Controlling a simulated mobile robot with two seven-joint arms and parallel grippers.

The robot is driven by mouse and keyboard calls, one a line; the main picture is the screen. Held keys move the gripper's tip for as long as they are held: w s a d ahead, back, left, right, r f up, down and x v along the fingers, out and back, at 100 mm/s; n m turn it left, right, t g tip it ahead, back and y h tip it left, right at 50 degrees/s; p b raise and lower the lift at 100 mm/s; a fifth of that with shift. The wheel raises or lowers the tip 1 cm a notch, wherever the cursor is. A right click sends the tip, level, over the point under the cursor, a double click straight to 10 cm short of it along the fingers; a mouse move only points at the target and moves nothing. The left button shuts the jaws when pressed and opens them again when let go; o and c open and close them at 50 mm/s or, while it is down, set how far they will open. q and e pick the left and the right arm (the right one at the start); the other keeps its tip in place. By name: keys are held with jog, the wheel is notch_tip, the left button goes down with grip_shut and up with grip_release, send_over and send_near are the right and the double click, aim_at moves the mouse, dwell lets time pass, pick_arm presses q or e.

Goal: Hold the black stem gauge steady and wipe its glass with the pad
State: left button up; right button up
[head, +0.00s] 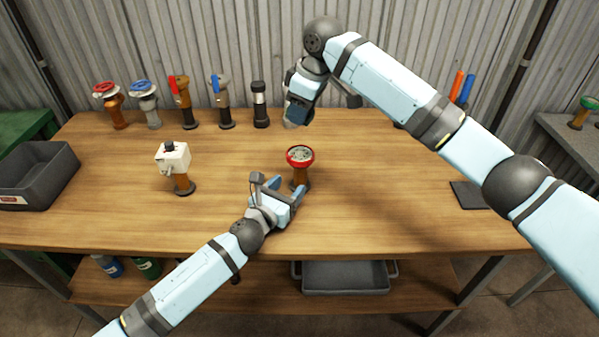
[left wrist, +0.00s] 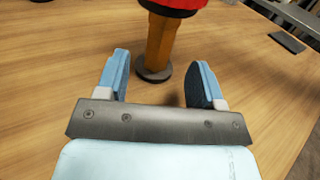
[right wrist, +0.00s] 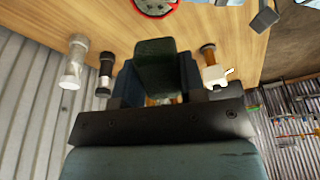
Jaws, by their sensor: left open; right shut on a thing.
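A gauge with a red rim and pale face (head: 300,156) stands upright near the middle of the bench. Its stem looks brass-brown, not black, in the left wrist view (left wrist: 160,45), above a round dark base. My left gripper (head: 280,186) is open, low beside the gauge. In the left wrist view its fingers (left wrist: 160,76) point at the stem, which stands just beyond the tips, between them in the picture. My right gripper (head: 298,108) is shut on a dark green pad (right wrist: 155,66), above the bench behind the gauge. The gauge's red rim shows at the right wrist view's top edge (right wrist: 155,10).
Several valves and fittings, including a black cylinder (head: 260,105), line the back edge. A white-headed fitting (head: 174,160) stands left of my left gripper. A grey bin (head: 38,178) is at far left. A dark flat square (head: 468,195) lies right.

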pick_arm(q)
jog(key=x, duration=0.6)
jog(key=shift+w+d+r, duration=0.1)
jog(key=shift+w, duration=0.1)
grip_shut()
pick_arm(e)
jog(key=shift+w+a+f, duration=0.25)
jog(key=shift+a, duration=0.3)
jog(key=shift+w+a+f, duration=0.25)
jog(key=shift+a, duration=0.3)
jog(key=shift+f, duration=0.2)
send_over(292, 151)
jog(key=shift+f, duration=2.7)
jog(key=shift+w+a+f, duration=0.3)
jog(key=shift+a+f, duration=0.3)
